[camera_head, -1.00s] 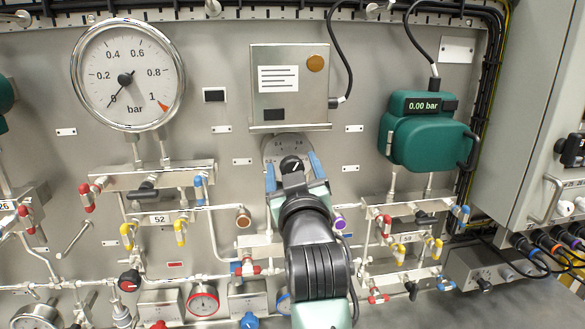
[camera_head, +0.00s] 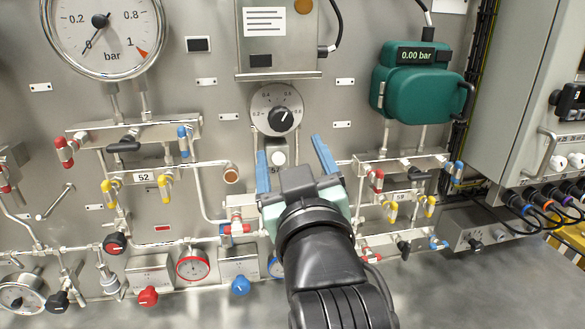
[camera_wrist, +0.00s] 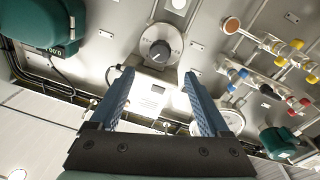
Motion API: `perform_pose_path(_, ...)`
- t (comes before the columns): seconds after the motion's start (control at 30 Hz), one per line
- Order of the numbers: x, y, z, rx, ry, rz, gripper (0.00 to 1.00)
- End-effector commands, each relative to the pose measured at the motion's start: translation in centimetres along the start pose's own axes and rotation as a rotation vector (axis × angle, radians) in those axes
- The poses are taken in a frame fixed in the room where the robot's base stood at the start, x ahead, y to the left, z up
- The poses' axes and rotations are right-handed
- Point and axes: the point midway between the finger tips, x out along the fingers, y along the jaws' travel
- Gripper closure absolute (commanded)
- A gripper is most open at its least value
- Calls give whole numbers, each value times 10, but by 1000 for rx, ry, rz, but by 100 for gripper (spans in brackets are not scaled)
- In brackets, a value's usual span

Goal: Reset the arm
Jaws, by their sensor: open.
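My gripper (camera_head: 292,160) is open with its blue fingers spread and nothing between them. In the head view it is in front of the panel, just below a round grey dial with a black knob (camera_head: 281,118). A white round fitting below the dial shows between the fingers. In the wrist view my gripper (camera_wrist: 158,88) points toward the panel. The same dial and knob (camera_wrist: 160,51) appear beyond the fingertips, apart from them.
A large pressure gauge (camera_head: 103,30) is at upper left and a green digital gauge (camera_head: 418,90) reading 0.00 bar at right. Valves with red, yellow and blue handles and pipes flank my arm. A grey cabinet (camera_head: 515,90) stands at far right.

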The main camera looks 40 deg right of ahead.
Motion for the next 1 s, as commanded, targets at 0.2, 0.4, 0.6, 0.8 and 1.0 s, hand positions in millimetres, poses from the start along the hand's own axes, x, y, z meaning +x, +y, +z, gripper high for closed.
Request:
perform_pose_path(0.2, -8, 0, 0, 0, -1, 0, 20)
perform_pose_path(0.4, -8, 0, 0, 0, -1, 0, 20)
perform_pose_path(0.6, -8, 0, 0, 0, -1, 0, 20)
perform_pose_path(0.8, -9, -8, -10, 10, 27, -14, 20)
perform_pose_path(1.0, -35, -68, -95, 115, 259, -135, 20)
